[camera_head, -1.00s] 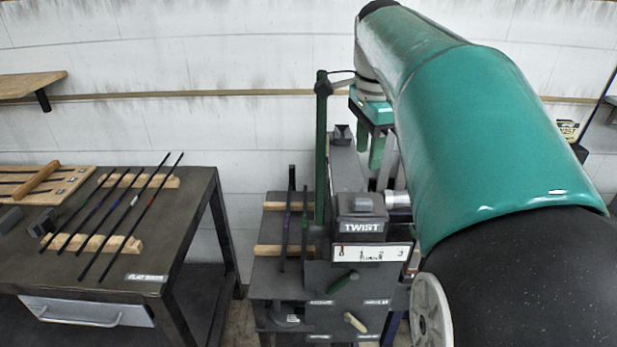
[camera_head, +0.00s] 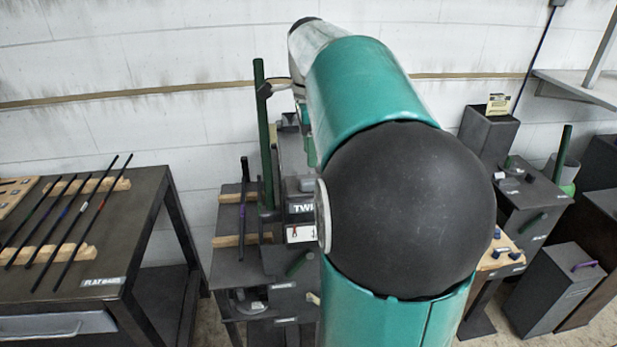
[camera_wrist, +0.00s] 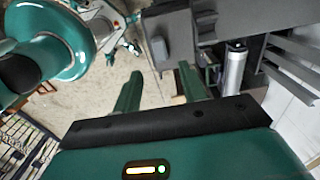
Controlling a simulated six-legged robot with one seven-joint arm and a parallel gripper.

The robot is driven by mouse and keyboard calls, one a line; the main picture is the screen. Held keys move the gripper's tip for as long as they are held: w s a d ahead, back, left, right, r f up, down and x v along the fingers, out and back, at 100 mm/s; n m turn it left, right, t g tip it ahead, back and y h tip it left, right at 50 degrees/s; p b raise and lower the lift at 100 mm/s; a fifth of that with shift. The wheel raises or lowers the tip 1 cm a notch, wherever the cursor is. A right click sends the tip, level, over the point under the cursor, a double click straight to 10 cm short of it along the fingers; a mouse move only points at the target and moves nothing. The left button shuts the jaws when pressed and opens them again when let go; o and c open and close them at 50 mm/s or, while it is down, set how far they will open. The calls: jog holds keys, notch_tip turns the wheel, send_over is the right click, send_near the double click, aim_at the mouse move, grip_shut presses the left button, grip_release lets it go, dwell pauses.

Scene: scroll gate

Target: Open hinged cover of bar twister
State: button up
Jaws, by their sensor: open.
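The bar twister (camera_head: 300,208) is a dark grey machine with a TWIST label and a white scale plate. My arm hides its right part in the head view. In the wrist view its grey body (camera_wrist: 262,14) fills the top right, with a silver cylinder (camera_wrist: 235,68) below. A dark block with a round knob (camera_wrist: 158,47) is just beyond the fingers. I cannot tell which part is the hinged cover or how it stands.
A tall green post (camera_head: 263,135) rises at the twister's left. A dark table (camera_head: 125,205) with several thin bars on wooden rests stands at the left. Grey pedestals, including a box with a purple handle (camera_head: 560,290), stand at the right. Floor shows between the stations.

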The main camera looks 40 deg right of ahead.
aim_at(307, 181)
notch_tip(307, 181, down, 8)
jog(key=shift+w+a+r, duration=0.15)
grip_shut()
